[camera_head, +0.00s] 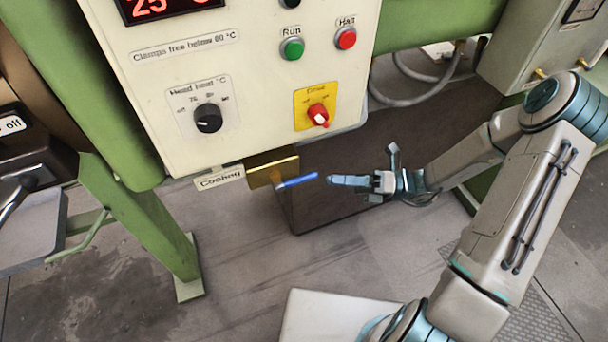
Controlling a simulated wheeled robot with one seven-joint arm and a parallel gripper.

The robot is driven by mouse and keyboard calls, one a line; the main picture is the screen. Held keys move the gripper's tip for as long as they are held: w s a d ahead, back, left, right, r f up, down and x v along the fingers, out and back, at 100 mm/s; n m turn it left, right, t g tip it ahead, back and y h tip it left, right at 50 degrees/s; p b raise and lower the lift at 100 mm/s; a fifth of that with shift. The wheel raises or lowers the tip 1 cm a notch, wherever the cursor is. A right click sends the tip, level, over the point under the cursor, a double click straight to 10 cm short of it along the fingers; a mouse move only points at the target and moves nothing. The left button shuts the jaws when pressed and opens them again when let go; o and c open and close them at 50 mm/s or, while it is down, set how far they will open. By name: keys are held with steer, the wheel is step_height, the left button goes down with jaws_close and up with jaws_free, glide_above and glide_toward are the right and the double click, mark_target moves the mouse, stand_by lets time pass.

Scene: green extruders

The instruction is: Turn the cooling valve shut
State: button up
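The cooling valve is a brass-coloured body (262,175) below the control box, just right of the "Cooling" label (219,178). Its blue lever (300,180) sticks out to the right and slightly up in the picture, roughly along the brass body's length. My gripper (335,181) comes in from the right and points left at the lever. Its tip is a little right of the lever's free end, with a small gap in the picture; I cannot tell the depth. It holds nothing that I can see. The fingers overlap, so their opening is unclear.
The cream control box (260,92) hangs above, with a black knob (208,118), a red drive switch (318,114), and green (292,49) and red (346,38) buttons. A green leg (150,225) stands left. A grey cable (415,102) loops behind. Floor below the valve looks clear.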

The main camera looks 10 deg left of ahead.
mark_target(303, 176)
steer(key=x, duration=0.8)
steer(key=shift+a+r+p, duration=0.15)
steer(key=shift+a+p, duration=0.1)
steer(key=shift+p, duration=0.1)
jaws_close()
